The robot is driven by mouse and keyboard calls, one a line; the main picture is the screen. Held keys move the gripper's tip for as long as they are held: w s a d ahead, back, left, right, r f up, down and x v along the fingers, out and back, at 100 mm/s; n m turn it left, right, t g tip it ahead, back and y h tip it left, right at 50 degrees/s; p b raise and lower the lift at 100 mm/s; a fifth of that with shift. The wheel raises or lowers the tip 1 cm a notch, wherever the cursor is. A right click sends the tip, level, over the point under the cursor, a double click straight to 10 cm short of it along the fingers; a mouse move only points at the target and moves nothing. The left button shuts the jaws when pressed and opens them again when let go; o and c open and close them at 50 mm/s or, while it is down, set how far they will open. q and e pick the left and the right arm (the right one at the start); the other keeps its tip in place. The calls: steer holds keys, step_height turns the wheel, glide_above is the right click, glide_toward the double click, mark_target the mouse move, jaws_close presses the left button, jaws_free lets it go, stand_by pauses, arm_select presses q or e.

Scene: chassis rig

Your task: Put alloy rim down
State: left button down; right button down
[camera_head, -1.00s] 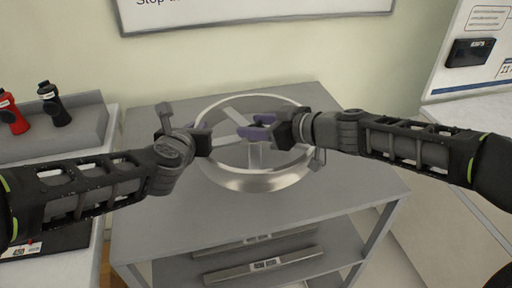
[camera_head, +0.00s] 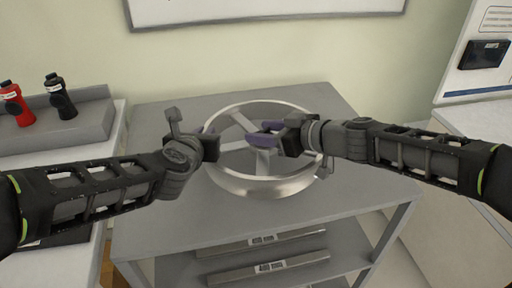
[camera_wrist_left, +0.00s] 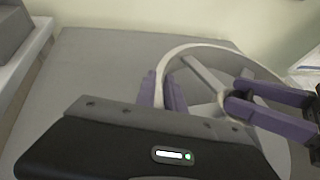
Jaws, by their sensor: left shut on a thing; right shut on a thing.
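The alloy rim (camera_head: 262,187) is a silver ring with spokes, over the top of the grey rack (camera_head: 160,230) in the head view; I cannot tell whether it touches the surface. It also shows in the left wrist view (camera_wrist_left: 192,48). My left gripper (camera_head: 208,135) is shut on the rim's left side, its purple fingers (camera_wrist_left: 166,92) around the rim wall in the left wrist view. My right gripper (camera_head: 262,134), also with purple fingers, is shut on the rim toward its right and middle; the exact contact is partly hidden.
A grey shelf (camera_head: 70,122) at the left holds a red bottle (camera_head: 17,106) and a black bottle (camera_head: 61,98). Lower rack shelves hold flat bars (camera_head: 266,267). A wall with a framed sign stands behind. The rack top around the rim is clear.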

arm_select(q)
steer(key=shift+f, duration=0.2)
arm_select(e)
steer(key=shift+w+d, duration=0.1)
